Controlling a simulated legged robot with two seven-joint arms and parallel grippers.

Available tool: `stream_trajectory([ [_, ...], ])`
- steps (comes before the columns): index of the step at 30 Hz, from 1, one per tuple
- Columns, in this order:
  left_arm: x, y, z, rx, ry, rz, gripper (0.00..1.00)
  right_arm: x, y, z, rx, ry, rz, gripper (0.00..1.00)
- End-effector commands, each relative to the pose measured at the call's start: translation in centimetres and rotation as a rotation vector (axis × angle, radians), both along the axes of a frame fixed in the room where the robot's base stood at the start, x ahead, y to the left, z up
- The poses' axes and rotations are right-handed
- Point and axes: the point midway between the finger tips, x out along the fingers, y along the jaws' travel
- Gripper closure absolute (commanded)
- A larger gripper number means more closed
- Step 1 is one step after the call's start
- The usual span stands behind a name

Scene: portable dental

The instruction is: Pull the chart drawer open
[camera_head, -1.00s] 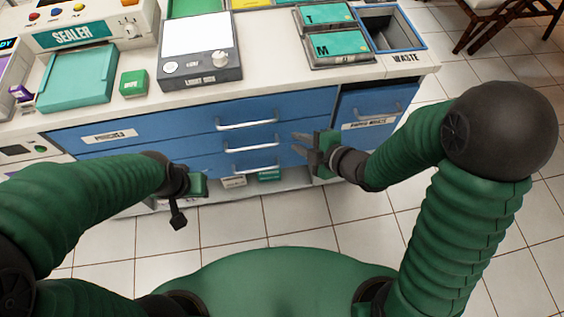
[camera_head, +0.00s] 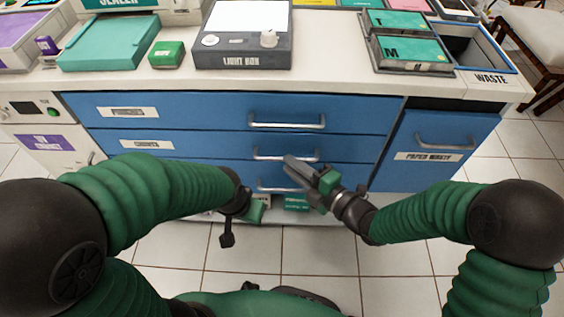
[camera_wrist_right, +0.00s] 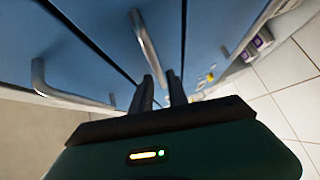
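The chart drawer (camera_head: 210,146) is the middle blue drawer, with a label that appears to read CHARTS (camera_head: 140,143). It looks shut, flush with the drawers above and below. Its silver bar handle (camera_head: 270,156) shows in the head view. My right gripper (camera_head: 297,168) is just in front of this handle's right part, pointing at the cabinet. In the right wrist view its two dark fingers (camera_wrist_right: 162,88) stand apart, with the end of a handle (camera_wrist_right: 147,45) close to their tips; contact is unclear. My left gripper (camera_head: 240,212) hangs low left of it, its fingers unclear.
Blue drawers with handles lie above (camera_head: 287,121) and below (camera_head: 275,187). A paper-waste front (camera_head: 432,140) is at the right. The counter above holds a light box (camera_head: 240,58) and teal trays (camera_head: 412,50).

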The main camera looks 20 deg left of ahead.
Motion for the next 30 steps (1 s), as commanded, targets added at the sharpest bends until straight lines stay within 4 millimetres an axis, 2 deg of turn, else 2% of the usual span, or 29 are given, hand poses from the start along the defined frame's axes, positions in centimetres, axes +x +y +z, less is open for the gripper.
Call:
stream_trajectory([
  [3,0.0,0.0,-1.1,0.0,0.0,0.0,0.64,1.1,2.2,-0.7,0.0,-0.001,0.002,0.8],
  [9,0.0,0.0,-1.5,0.0,0.0,0.0,0.64,2.0,3.8,-0.7,-0.001,0.0,-0.001,0.8],
  [16,0.0,0.0,-1.4,0.0,0.0,0.0,0.64,2.1,3.8,-0.7,-0.001,0.002,-0.001,0.8],
  [21,0.0,0.0,-1.4,0.0,0.0,0.0,0.64,2.1,3.8,-0.7,-0.001,0.002,-0.001,1.0],
  [30,0.0,0.0,-1.4,0.0,0.0,0.0,0.64,2.1,3.8,-0.8,-0.003,0.004,-0.001,1.0],
])
